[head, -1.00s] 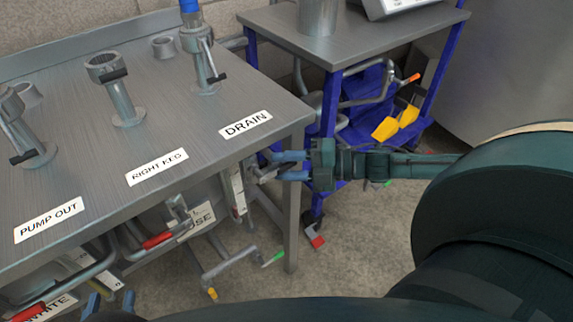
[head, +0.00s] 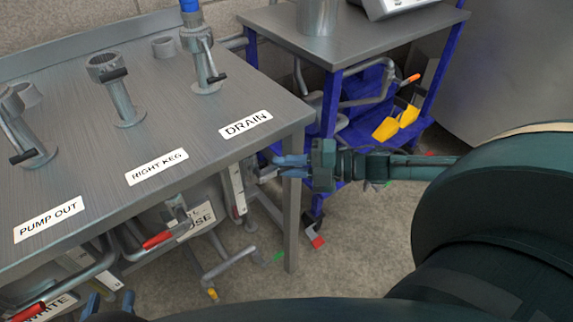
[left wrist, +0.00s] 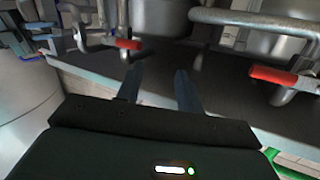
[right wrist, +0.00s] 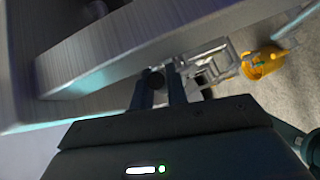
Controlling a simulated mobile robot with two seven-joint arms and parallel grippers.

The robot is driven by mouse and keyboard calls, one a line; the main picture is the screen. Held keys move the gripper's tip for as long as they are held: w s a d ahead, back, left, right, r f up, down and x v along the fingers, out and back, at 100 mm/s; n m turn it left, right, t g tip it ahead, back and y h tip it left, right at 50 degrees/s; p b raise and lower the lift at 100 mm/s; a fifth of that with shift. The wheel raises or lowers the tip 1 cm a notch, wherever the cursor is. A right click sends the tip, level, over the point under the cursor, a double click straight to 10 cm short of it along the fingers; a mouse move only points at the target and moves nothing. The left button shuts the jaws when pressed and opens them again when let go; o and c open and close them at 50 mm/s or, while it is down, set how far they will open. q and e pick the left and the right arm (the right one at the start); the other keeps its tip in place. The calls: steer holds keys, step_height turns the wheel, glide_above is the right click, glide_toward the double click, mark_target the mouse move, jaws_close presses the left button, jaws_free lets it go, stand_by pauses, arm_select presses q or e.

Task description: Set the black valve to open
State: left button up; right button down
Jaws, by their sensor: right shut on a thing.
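My right gripper (head: 288,166) is at the front right corner of the steel table, just below the DRAIN label. In the right wrist view the fingers (right wrist: 160,78) are close together around a dark round end (right wrist: 153,80), which looks like the black valve's handle. The rest of that valve is largely hidden, so its setting cannot be read. My left gripper (head: 110,303) is low at the front left of the head view. In the left wrist view its fingers (left wrist: 158,78) are apart and empty, below red-handled levers (left wrist: 128,44).
The steel table (head: 95,165) carries upright pipe fittings and labels PUMP OUT, RIGHT KEG and DRAIN. Red-handled levers (head: 157,239) sit under its front edge. A blue-framed cart (head: 330,105) stands behind my right gripper. Its yellow items (head: 386,128) are close by. Some floor is clear.

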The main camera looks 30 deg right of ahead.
steer(key=shift+f+m+t+y+b, duration=0.4)
steer(key=shift+f+m+b, duration=0.1)
steer(key=shift+f, duration=0.1)
steer(key=a+f+m+t+h+b, duration=0.1)
steer(key=m+t+b, duration=0.1)
steer(key=m+t, duration=0.2)
steer(key=a+f+m+t+h+b, duration=0.1)
steer(key=m+t, duration=0.3)
steer(key=m, duration=0.4)
steer(key=a+f+m+t+h+b, duration=0.1)
steer(key=a+f+m+t+b, duration=0.1)
steer(key=m+t, duration=0.3)
steer(key=shift+s+a+f+m+b, duration=0.2)
steer(key=shift+a+f+m+b, duration=0.15)
steer(key=shift+a+m+b, duration=0.35)
arm_select(q)
steer(key=shift+d+m+t+h, duration=0.6)
steer(key=shift+d+t+h, duration=0.55)
steer(key=shift+h, duration=0.35)
arm_select(e)
steer(key=shift+a+m+t+h, duration=0.15)
steer(key=shift+m+t+h, duration=0.25)
steer(key=shift+m+h, duration=0.45)
steer(key=shift+a+m+t+h, duration=0.1)
steer(key=shift+m+t+h, duration=0.3)
steer(key=shift+m+h, duration=0.45)
arm_select(q)
steer(key=shift+a+r, duration=0.1)
arm_select(e)
steer(key=shift+m, duration=0.4)
